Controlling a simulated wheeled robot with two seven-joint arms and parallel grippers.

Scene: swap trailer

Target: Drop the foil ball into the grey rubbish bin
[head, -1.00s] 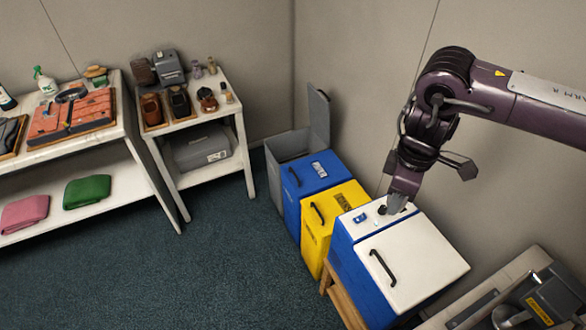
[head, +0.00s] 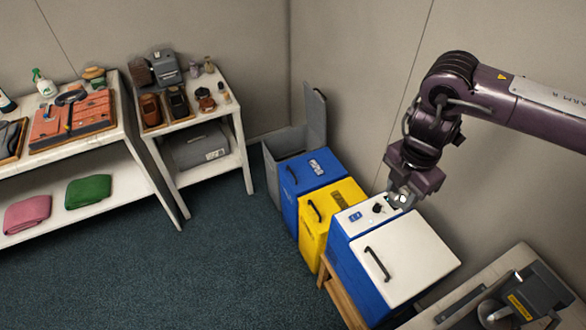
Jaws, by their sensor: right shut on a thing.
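The foil ball (head: 400,199) is a small, bright silvery thing, partly hidden by the fingers of my right gripper (head: 402,197). The gripper is shut on it, over the back right part of the white top of a blue cabinet. I cannot tell how much space lies between the ball and that top. The grey rubbish bin (head: 285,146) stands in the back corner, left of and beyond the gripper. Its grey lid (head: 316,117) is open and stands upright on its right side. My left gripper is out of view.
A blue bin (head: 318,171) and a yellow bin (head: 330,208) stand between the grey bin and the white-topped blue cabinet (head: 405,255). The wall is close behind them. Shelves (head: 205,125) with goods stand left. The carpet (head: 225,255) is clear.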

